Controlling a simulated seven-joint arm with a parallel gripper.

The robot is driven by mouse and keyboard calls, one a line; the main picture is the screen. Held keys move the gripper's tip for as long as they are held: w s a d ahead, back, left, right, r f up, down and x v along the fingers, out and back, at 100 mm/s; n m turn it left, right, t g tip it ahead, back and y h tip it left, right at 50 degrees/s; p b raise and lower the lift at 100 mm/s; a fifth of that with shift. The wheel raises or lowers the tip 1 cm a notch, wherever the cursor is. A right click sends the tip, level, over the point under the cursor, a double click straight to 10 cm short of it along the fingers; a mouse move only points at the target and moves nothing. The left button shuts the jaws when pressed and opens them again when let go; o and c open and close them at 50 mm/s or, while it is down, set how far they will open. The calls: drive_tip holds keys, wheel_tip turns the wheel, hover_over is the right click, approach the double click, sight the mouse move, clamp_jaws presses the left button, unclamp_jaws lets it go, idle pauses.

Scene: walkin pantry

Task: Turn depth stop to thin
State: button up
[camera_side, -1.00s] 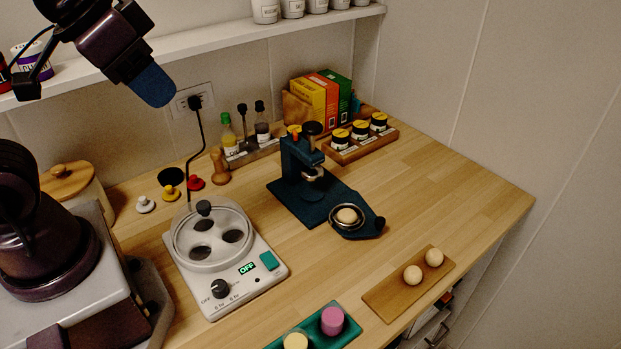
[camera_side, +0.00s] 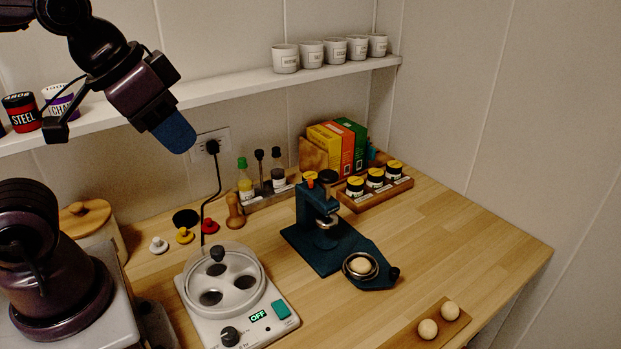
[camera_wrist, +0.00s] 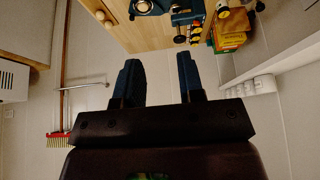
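A dark blue press (camera_side: 318,215) stands on the wooden counter, with an orange-red part and a black knob at its top. Its base plate reaches forward to a round metal cup (camera_side: 361,266) holding a pale ball, with a small dark knob at the plate's end. I cannot tell which part is the depth stop, and no thin marking is readable. My gripper (camera_side: 176,133) is high at the left in the side view, well away from the press. In the wrist view my gripper (camera_wrist: 159,62) has two blue fingers spread apart with nothing between them; the press (camera_wrist: 186,15) shows beyond them.
A white device (camera_side: 240,310) with a round lidded top and an OFF display stands left of the press. Bottles (camera_side: 262,176), boxes (camera_side: 337,148) and a rack of jars (camera_side: 376,190) stand behind. A shelf (camera_side: 235,92) runs along the wall.

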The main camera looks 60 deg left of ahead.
drive_tip(key=w+f+g, duration=0.1)
drive_tip(key=f, duration=0.1)
drive_tip(key=n+g, duration=0.5)
drive_tip(key=n, duration=0.8)
approach(311, 180)
wheel_tip(311, 180, down, 9)
drive_tip(key=shift+s+f, duration=0.1)
drive_tip(key=shift+s, duration=0.05)
drive_tip(key=shift+c, duration=0.4)
clamp_jaws()
